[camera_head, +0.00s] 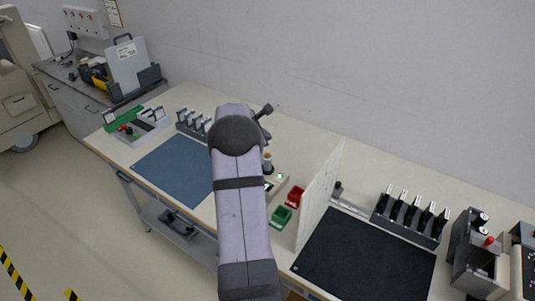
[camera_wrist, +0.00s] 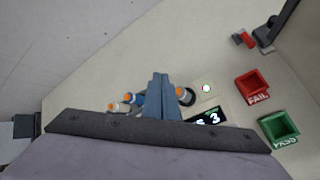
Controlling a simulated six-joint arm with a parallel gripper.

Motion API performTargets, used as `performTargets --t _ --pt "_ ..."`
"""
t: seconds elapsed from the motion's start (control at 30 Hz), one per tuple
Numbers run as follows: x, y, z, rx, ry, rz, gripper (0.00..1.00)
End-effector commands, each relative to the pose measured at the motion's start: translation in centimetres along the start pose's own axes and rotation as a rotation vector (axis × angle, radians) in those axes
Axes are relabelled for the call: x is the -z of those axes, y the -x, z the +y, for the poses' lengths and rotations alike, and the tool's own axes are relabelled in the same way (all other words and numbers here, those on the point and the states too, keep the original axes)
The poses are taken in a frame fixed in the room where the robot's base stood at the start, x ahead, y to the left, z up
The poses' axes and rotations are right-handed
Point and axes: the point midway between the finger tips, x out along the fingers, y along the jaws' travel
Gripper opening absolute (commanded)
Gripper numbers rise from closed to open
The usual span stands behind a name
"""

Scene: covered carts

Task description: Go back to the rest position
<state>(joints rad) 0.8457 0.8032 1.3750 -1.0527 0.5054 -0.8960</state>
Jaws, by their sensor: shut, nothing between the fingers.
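My gripper (camera_wrist: 160,78) shows in the wrist view as two blue-grey fingers close together, shut and empty. It is above the bench, with orange-topped pieces (camera_wrist: 128,98) behind and beside its fingers; the picture does not show whether they touch. In the head view my arm reaches over the middle of the bench and hides the gripper. A red FAIL bin (camera_wrist: 253,87) and a green PASS bin (camera_wrist: 279,127) stand to the right of the fingers. They also show in the head view, red (camera_head: 295,196) and green (camera_head: 281,217).
A small display (camera_wrist: 208,117) and a pad with a green light (camera_wrist: 206,88) are close to the fingers. A white upright panel (camera_head: 320,192) divides the bench. A blue mat (camera_head: 172,168) and a black mat (camera_head: 362,258) are bare where seen. Racks (camera_head: 410,217) stand behind.

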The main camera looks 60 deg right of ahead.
Motion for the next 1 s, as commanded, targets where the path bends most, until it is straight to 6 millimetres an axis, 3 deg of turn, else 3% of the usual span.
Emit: performTargets --t 0.43,0.67,0.73,0.87,1.0 --pt "0.0 0.0 0.0 0.0 -0.01 0.0 0.0" --pt "-0.1 0.0 -0.8 0.029 -0.26 -0.008 0.0" --pt "0.9 -0.2 -3.2 0.103 -0.445 -0.001 0.0" --pt "4.6 -0.1 -11.3 0.318 -0.706 -0.004 0.0" --pt "7.9 2.5 -19.9 0.554 -0.93 -0.055 0.0"
